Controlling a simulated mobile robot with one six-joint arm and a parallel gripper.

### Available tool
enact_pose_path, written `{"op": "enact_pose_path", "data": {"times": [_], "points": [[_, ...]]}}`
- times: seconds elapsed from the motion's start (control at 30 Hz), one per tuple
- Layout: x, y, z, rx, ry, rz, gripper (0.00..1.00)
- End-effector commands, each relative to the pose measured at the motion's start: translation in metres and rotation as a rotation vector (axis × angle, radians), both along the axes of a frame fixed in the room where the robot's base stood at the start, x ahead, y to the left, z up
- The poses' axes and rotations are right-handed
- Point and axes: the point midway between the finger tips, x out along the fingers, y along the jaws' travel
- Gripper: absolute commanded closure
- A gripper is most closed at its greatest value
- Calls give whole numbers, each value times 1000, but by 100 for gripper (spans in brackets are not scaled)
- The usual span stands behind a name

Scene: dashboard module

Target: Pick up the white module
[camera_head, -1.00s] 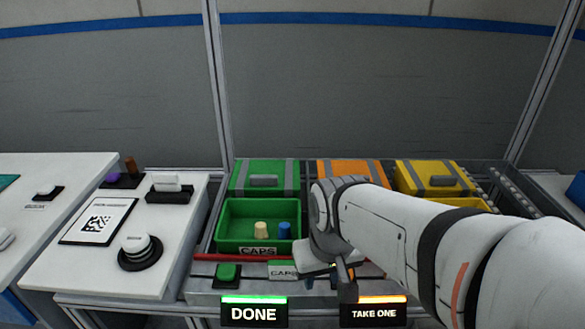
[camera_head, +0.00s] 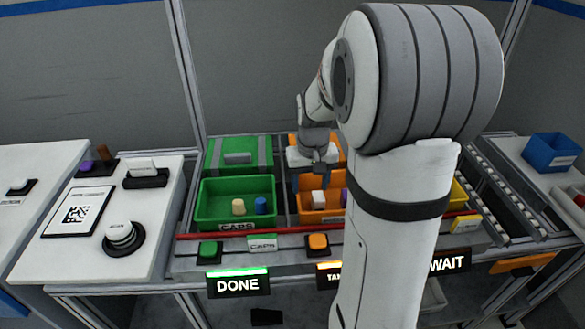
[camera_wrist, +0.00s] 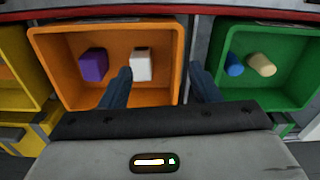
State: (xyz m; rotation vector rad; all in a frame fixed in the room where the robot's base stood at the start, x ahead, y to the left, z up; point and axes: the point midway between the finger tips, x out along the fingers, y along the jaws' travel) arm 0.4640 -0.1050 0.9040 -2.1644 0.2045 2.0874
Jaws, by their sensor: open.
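The white module (camera_head: 318,198) is a small white block in the orange bin (camera_head: 309,217), partly hidden beside my arm in the head view. In the wrist view the white module (camera_wrist: 141,65) stands in the orange bin (camera_wrist: 72,42), to the right of a purple block (camera_wrist: 94,65). My gripper (camera_head: 308,182) hangs over the bin's left part. In the wrist view its two dark fingers are apart, and my gripper (camera_wrist: 160,82) is open and empty. The left fingertip lies just left of the white module in that view; the right one is over the bin's right wall.
A green bin (camera_head: 236,219) with a cream cap (camera_head: 239,206) and a blue cap (camera_head: 261,205) stands to the left. A red bar (camera_head: 215,235) runs along the front. A yellow bin (camera_wrist: 18,60) adjoins the orange bin.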

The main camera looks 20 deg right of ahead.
Motion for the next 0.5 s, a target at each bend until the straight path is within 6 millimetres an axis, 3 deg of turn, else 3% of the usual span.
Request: {"op": "enact_pose_path", "data": {"times": [0.2, 0.5], "points": [[28, -34, -14, 9, 31, -46, 44], [33, -42, -41, 10, 39, -56, 44]]}}
